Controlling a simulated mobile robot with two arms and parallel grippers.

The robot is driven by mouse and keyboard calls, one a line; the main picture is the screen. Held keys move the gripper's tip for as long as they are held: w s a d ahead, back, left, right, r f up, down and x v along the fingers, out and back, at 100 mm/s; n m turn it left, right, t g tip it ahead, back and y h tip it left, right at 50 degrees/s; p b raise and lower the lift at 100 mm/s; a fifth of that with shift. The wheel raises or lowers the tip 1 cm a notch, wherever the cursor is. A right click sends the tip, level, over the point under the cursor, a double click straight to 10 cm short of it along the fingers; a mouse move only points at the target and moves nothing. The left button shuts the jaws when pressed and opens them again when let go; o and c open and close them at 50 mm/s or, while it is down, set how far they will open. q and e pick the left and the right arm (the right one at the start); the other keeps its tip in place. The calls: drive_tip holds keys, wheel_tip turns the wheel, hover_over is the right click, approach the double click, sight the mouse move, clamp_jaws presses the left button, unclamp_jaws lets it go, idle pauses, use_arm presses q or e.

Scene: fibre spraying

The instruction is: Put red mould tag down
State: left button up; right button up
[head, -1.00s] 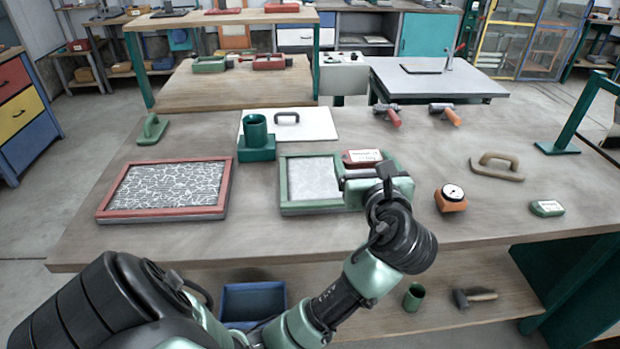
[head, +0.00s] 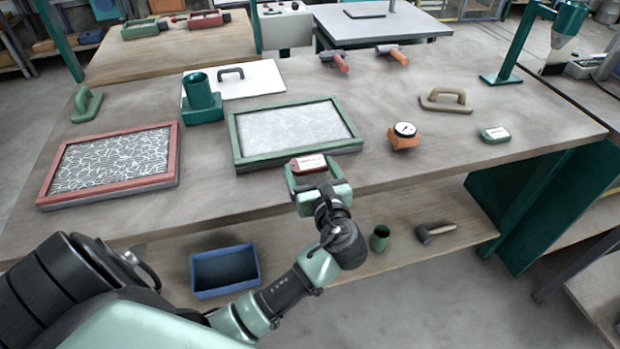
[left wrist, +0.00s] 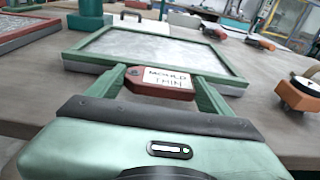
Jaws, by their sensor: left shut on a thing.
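The red mould tag (head: 308,163) has a white label and sits between the fingers of my left gripper (head: 311,161). In the left wrist view the red tag (left wrist: 160,83) reads "MOULD THIN" and is clasped between two green fingers. The tag is just in front of the near edge of the green-framed mould (head: 245,158), close to the table's front edge. I cannot tell whether it touches the tabletop. The red-framed mould (head: 172,160), with a white fibre pattern, lies to the left. My right gripper is not in view.
An orange gauge block (head: 404,142) stands right of the tag, and a small green tag (head: 494,134) lies further right. A teal cup holder (head: 203,115) stands behind, between the moulds. The wooden table (head: 450,150) is bare around the gauge. A blue bin (head: 226,292) is on the shelf below.

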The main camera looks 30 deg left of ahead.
sight(310, 179)
use_arm(q)
drive_tip(key=shift+f, duration=1.45)
drive_tip(key=shift+f, duration=0.1)
drive_tip(key=o, duration=1.3)
